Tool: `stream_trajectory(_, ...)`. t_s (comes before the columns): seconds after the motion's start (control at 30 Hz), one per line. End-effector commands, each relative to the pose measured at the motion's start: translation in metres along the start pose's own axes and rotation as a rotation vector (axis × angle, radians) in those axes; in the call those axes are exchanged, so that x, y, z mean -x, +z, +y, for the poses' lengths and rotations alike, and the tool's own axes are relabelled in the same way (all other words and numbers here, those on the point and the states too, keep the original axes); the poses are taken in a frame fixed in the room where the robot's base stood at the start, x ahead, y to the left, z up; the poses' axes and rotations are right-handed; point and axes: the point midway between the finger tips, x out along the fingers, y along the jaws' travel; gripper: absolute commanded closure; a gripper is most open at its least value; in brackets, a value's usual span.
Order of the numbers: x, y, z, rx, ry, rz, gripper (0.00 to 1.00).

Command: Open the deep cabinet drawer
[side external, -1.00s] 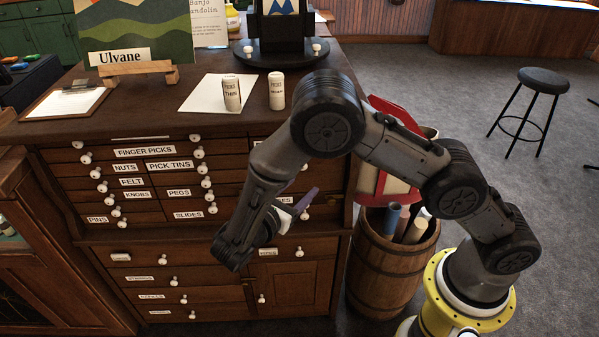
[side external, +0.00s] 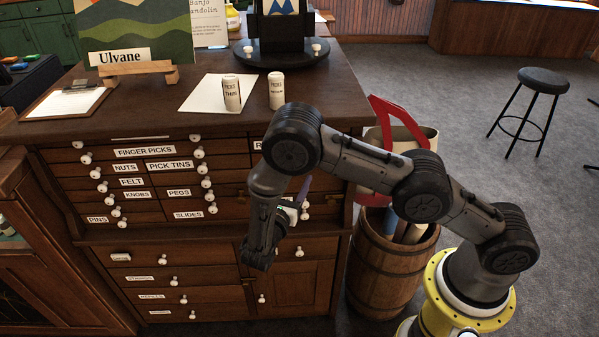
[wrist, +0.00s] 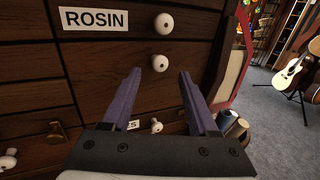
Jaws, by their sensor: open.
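The dark wood cabinet (side external: 200,235) has many labelled drawers with white knobs, all apparently shut. I cannot tell for sure which one is the deep drawer. My gripper (wrist: 160,73) has purple fingers, is open and empty, and points at the cabinet front. In the wrist view a white knob (wrist: 160,62) shows in the gap just past the fingertips, below the ROSIN drawer's knob (wrist: 164,23). Another knob (wrist: 156,126) shows lower between the fingers, by a label partly hidden by the gripper. In the side view my arm hides part of the right-hand drawers.
A wooden barrel (side external: 385,270) with rolled tubes stands close to the cabinet's right side, with a red-framed object (side external: 385,115) behind it. Two white tins (side external: 232,93) (side external: 276,90) stand on the cabinet top. A stool (side external: 540,85) is far right on open floor.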

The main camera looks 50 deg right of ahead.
Motion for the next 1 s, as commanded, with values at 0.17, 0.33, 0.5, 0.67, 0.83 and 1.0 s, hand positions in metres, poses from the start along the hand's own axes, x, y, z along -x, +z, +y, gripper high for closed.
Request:
stream_trajectory(0.17,-0.025,0.000,-0.001,0.000,-0.003,0.000,0.40)
stream_trajectory(0.33,-0.035,0.000,0.000,-0.001,-0.001,0.000,0.40)
stream_trajectory(0.5,-0.037,0.000,0.000,-0.001,0.000,0.000,0.40)
stream_trajectory(0.67,-0.036,0.000,0.000,-0.001,0.000,0.000,0.45)
stream_trajectory(0.83,-0.036,0.000,0.000,-0.001,0.000,0.000,0.76)
stream_trajectory(1.0,-0.036,0.000,-0.001,0.000,-0.001,0.000,1.00)
